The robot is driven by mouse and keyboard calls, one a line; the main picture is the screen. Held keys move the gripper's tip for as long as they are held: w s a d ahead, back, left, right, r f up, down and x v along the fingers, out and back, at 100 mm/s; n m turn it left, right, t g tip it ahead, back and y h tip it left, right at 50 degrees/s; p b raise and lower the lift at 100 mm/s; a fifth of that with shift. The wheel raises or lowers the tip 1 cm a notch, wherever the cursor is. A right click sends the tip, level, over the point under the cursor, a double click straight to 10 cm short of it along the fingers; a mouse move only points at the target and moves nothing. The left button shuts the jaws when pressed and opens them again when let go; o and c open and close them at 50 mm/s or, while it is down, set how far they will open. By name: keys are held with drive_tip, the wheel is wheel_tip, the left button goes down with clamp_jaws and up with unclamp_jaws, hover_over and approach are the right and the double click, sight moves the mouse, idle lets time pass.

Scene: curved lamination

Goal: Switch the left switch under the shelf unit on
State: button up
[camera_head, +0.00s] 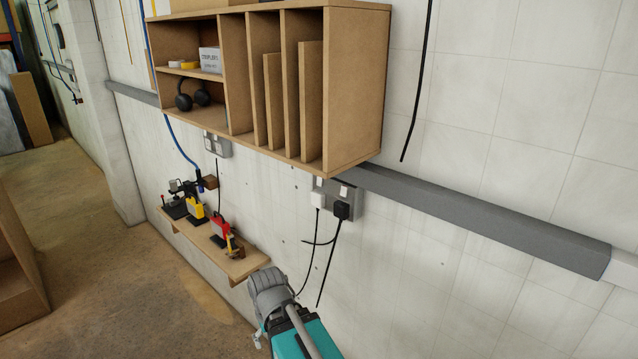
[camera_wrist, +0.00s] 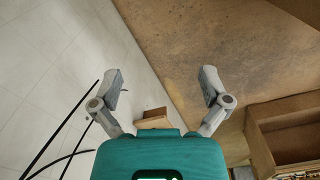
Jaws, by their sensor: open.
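The wooden shelf unit (camera_head: 357,85) hangs on the wall in the head view. Under its right end is a grey double socket panel (camera_head: 355,207). It has a small white left switch (camera_head: 319,182) and a white right switch (camera_head: 344,191). Their on or off positions are too small to tell. A white plug (camera_head: 317,200) sits below the left switch, a black plug (camera_head: 341,210) below the right. A second grey panel (camera_head: 223,151) is farther left. My gripper (camera_wrist: 161,82) is open and empty in the wrist view, apart from the panel, which is not clearly visible there.
Black cables (camera_head: 329,265) hang from the plugs and also show left in the wrist view (camera_wrist: 62,128). A low wooden wall shelf (camera_head: 247,265) carries small red and yellow tools. Grey trunking (camera_head: 480,218) runs along the wall. Bare wall lies below it at right.

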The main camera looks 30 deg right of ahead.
drive_tip(key=shift+w+d+r, duration=0.15)
drive_tip(key=shift+w+d, duration=0.05)
drive_tip(key=c, duration=0.4)
drive_tip(key=shift+w+d+r+h+p, duration=0.15)
drive_tip(key=shift+w+d+h+p, duration=0.05)
drive_tip(key=shift+w+h+p, duration=0.1)
drive_tip(key=shift+c, duration=1.2)
drive_tip(key=w+d+r+h, duration=0.1)
drive_tip(key=w+d+r+h+p, duration=0.1)
drive_tip(key=shift+w+d+p, duration=0.3)
clamp_jaws()
drive_tip(key=w+d+r+n+t+h+p, duration=0.1)
drive_tip(key=w+d+r+h+p, duration=0.1)
drive_tip(key=w+r, duration=0.4)
drive_tip(key=w+d+r+n+t+h+p, duration=0.1)
drive_tip(key=w+d+r+t+h+p, duration=0.1)
drive_tip(key=w+r+h, duration=0.4)
drive_tip(key=w+d+r+n+t+h+p, duration=0.2)
drive_tip(key=w+d+r+h+p, duration=0.2)
drive_tip(key=r, duration=0.8)
drive_tip(key=shift+w+p, duration=0.6)
drive_tip(key=shift+w, duration=0.65)
drive_tip(key=shift+r, duration=0.1)
